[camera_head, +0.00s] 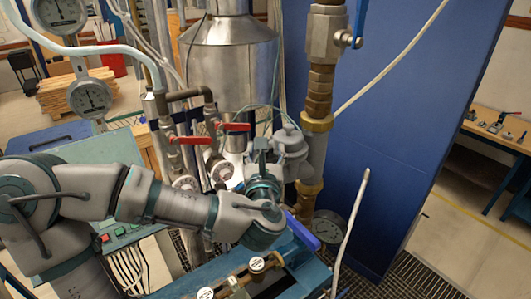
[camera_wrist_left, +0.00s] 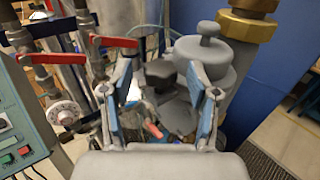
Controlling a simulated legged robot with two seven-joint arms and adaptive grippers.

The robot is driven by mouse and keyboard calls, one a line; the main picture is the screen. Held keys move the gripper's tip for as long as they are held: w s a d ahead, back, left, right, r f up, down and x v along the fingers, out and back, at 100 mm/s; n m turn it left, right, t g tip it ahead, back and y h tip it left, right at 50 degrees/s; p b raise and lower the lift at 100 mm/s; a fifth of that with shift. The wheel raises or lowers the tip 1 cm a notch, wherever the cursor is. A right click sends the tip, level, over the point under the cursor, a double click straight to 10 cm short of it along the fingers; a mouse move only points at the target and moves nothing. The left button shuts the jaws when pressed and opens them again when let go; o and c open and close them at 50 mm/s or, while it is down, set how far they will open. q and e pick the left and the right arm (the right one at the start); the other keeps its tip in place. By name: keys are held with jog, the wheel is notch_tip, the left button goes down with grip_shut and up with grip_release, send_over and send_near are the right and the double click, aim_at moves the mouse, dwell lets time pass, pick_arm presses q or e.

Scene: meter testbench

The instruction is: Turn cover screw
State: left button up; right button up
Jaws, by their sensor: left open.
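The grey meter body (camera_head: 291,140) is fitted to the vertical pipe in the head view. In the left wrist view its round grey housing (camera_wrist_left: 203,62) has a small knob on top (camera_wrist_left: 208,30). A dark knob-like part (camera_wrist_left: 160,73) sits left of the housing; I cannot tell for sure which part is the cover screw. My left gripper (camera_wrist_left: 160,80) is open, with its blue-padded fingers on either side of the dark part. I cannot tell whether they touch it. In the head view the left gripper (camera_head: 262,170) is in front of the meter and partly hides it. My right gripper is not in view.
Red-handled valves (camera_head: 233,127) are close left of the meter. A brass-fitted pipe (camera_head: 319,90) rises behind it, before a blue panel (camera_head: 400,110). A round gauge (camera_head: 329,228) sits low at right.

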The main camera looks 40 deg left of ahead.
pick_arm(q)
notch_tip(320, 180, up, 10)
dwell(0.4)
